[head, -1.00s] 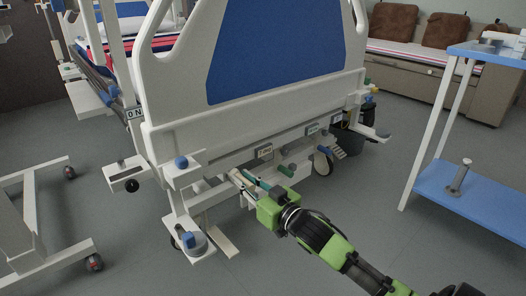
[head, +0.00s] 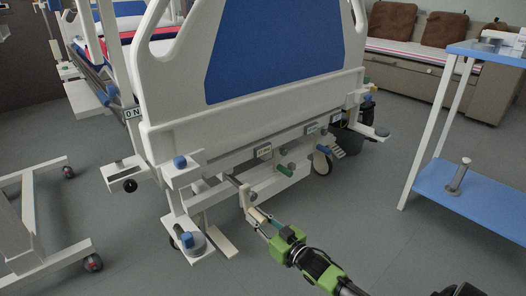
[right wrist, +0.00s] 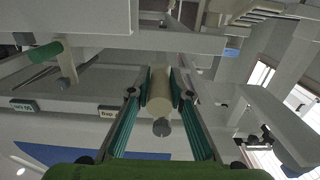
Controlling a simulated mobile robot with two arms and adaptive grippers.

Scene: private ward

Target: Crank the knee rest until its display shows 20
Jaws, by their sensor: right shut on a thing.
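The white hospital bed's footboard (head: 250,115) has cranks and small display labels along its lower edge. My right gripper (head: 264,220) is shut on the beige handle (head: 256,214) of the leftmost crank, whose arm hangs down and outward from the bed. In the right wrist view, the beige handle (right wrist: 159,92) lies between the two green-padded fingers. My left gripper is out of view.
Another crank with a green handle (head: 284,170) is just right of the held one. A white pedal bar (head: 222,240) and bed caster are low at left. A blue-shelved trolley (head: 455,190) stands at right. Open floor lies between trolley and bed.

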